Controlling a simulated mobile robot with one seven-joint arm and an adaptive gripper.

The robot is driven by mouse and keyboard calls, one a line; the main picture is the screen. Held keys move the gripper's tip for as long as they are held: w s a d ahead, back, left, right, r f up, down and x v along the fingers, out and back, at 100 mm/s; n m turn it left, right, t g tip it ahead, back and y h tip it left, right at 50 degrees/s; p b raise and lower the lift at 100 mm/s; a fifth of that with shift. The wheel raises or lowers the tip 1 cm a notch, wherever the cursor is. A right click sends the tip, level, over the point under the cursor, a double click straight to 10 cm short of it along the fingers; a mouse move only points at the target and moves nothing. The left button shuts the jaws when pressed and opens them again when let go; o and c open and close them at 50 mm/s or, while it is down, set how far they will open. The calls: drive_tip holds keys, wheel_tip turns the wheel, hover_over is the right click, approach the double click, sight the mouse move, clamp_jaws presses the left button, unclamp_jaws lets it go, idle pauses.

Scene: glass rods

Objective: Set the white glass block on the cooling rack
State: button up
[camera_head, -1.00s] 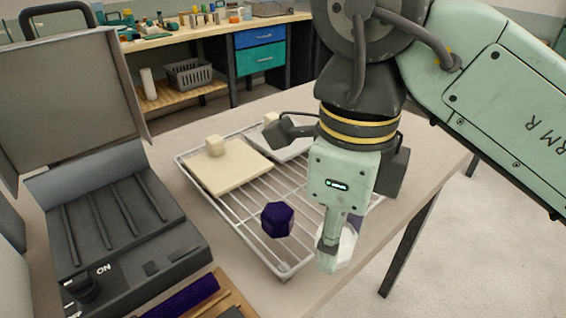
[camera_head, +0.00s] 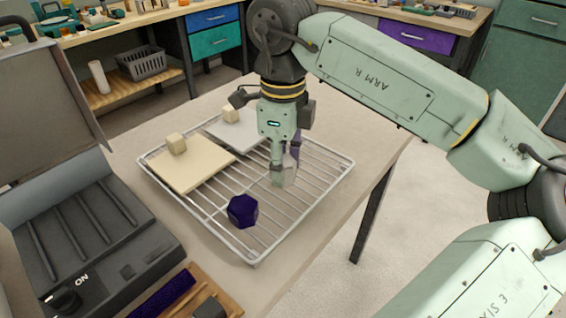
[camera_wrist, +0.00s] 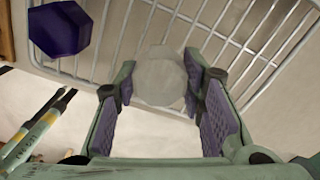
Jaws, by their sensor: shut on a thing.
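My gripper (camera_head: 284,178) points down over the right part of the cooling rack (camera_head: 255,261). It is shut on the white glass block (camera_head: 291,169), a pale faceted piece partly hidden by a finger in the head view. In the wrist view the block (camera_wrist: 160,78) sits between the two fingertips (camera_wrist: 158,86), overlapping the rack's rim in the picture. I cannot tell whether it touches the wires. A dark purple faceted block (camera_head: 242,211) is on the rack, left of and nearer than my gripper.
A cream slab (camera_head: 192,172) and a pale grey slab (camera_head: 238,134) lie on the rack's left and far parts, with small cream cubes. A grey open-lidded machine (camera_head: 85,225) stands left. A wooden tray (camera_head: 222,288) is in front. Wires right of my gripper look bare.

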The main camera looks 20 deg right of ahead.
sight(284, 161)
drive_tip(key=shift+f+b, duration=0.3)
drive_tip(key=shift+f, duration=0.65)
drive_tip(key=o, duration=1.3)
drive_tip(key=shift+r, duration=0.1)
drive_tip(key=shift+c, duration=0.2)
drive_tip(key=shift+r+p, duration=0.45)
wheel_tip(284, 161, up, 12)
drive_tip(key=b, duration=0.1)
drive_tip(key=shift+f, duration=0.2)
drive_tip(key=shift+s+f, duration=0.1)
